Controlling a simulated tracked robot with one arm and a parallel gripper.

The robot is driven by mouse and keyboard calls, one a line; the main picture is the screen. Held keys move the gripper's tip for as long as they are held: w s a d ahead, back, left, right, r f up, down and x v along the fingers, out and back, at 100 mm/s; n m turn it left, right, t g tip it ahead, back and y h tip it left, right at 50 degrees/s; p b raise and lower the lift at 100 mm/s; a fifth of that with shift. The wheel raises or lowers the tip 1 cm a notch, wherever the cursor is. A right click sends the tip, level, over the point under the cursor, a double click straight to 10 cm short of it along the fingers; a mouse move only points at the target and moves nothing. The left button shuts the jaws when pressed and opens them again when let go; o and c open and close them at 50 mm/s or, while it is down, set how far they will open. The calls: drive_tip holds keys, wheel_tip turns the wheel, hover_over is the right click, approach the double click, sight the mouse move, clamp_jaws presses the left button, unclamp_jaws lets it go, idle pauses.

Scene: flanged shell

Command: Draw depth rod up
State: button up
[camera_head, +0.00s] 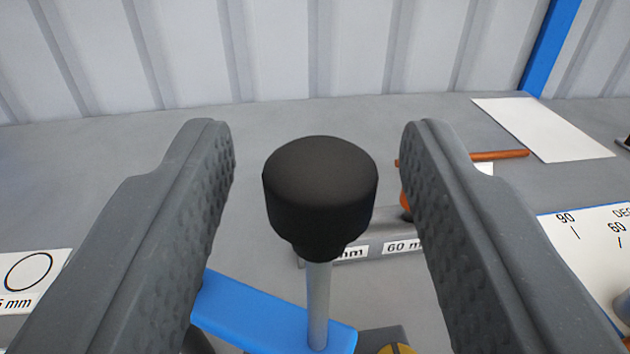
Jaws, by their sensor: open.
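The depth rod is a thin grey metal rod (318,300) with a wide black knob (320,195) on top. It stands about upright in the middle of the view and meets a blue bar (270,312) at the bottom. My gripper (318,150) is open, with one grey, dimpled finger on each side of the knob. Clear gaps show between the knob and both fingers, so neither appears to touch it. The lower end of the rod is out of sight.
Behind the rod lies a grey block with labels (380,240), one reading 60 mm. An orange-brown rod (500,155) and a white sheet (545,128) lie at right. A marked white plate (590,250) is at the right edge. A ribbed wall (300,50) closes the back.

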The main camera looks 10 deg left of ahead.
drive_tip(key=s+d, duration=0.1)
drive_tip(key=s, duration=1)
drive_tip(key=shift+d+p, duration=0.2)
drive_tip(key=shift+p, duration=0.25)
drive_tip(key=s+d+r+g, duration=0.1)
drive_tip(key=s+d+r, duration=0.3)
drive_tip(key=r, duration=0.5)
drive_tip(key=s+d+r, duration=0.3)
drive_tip(key=d+r, duration=0.2)
drive_tip(key=r, duration=0.4)
drive_tip(key=s+d+r+h, duration=0.1)
drive_tip(key=s+d+r, duration=0.4)
drive_tip(key=s, duration=0.3)
drive_tip(key=s+d+r+m+g+h, duration=0.1)
drive_tip(key=s+d+r, duration=0.5)
drive_tip(key=s+r, duration=0.2)
drive_tip(key=shift+s+d+m+h, duration=0.2)
drive_tip(key=shift+d+m+h, duration=0.05)
drive_tip(key=shift+m+h, duration=0.05)
